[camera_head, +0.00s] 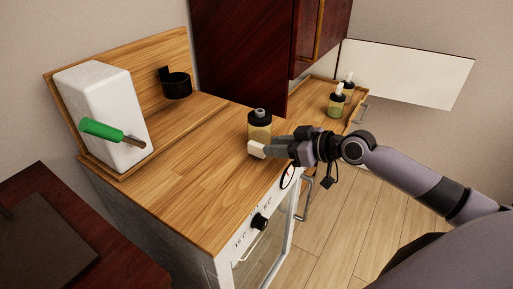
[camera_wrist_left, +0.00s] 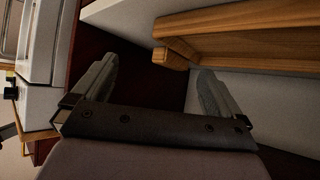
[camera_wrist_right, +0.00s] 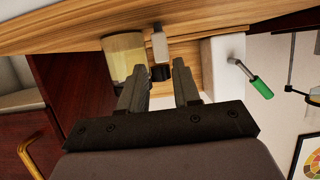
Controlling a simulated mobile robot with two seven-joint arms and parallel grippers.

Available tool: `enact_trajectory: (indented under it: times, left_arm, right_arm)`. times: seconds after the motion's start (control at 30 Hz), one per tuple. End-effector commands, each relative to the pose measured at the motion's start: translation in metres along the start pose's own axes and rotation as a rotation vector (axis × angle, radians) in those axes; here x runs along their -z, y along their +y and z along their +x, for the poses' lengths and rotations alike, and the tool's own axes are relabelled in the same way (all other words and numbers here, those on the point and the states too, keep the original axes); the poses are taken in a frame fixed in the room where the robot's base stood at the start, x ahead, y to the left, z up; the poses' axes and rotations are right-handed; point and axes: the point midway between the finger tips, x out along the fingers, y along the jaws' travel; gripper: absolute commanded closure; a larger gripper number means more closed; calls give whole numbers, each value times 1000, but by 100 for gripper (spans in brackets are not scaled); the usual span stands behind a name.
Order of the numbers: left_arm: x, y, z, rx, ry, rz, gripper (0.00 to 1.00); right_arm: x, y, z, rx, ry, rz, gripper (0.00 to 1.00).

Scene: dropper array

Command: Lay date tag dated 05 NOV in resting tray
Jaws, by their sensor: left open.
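A small plain white block (camera_head: 257,150) lies on the wooden counter at the tips of my right gripper (camera_head: 272,148). In the right wrist view the block (camera_wrist_right: 160,45) shows just beyond the gap between the two spread fingers (camera_wrist_right: 158,70). The fingers look open, with the block between or just ahead of their tips; contact is unclear. I can read no date on it, so I cannot tell whether it is the 05 NOV tag. My left gripper (camera_wrist_left: 155,90) is open and empty, seen only in its wrist view. I cannot make out a resting tray for certain.
An amber bottle with a black cap (camera_head: 260,127) stands right behind the block. A white box with a green-handled tool (camera_head: 100,129) and a black cup holder (camera_head: 177,86) are at the left. Small bottles (camera_head: 337,103) stand at the back right. The counter's front left is clear.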

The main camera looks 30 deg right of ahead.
Motion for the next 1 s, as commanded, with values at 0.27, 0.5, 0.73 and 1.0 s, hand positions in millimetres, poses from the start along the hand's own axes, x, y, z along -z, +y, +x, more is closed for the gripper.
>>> enact_trajectory:
  times: [0.27, 0.5, 0.73, 1.0]
  left_arm:
    - [8, 0, -6, 0, 0, 0, 0]
    - [8, 0, -6, 1, 0, 0, 0]
    - [8, -1, -6, 2, 0, 0, 0]
    - [8, -1, -6, 3, 0, 0, 0]
  right_arm:
    - [6, -3, 34, 0, 1, 3, 68]
    - [4, -3, 46, 0, -1, 0, 68]
    - [4, -3, 45, 0, -1, 0, 91]
    - [4, -3, 45, 0, -1, 0, 100]
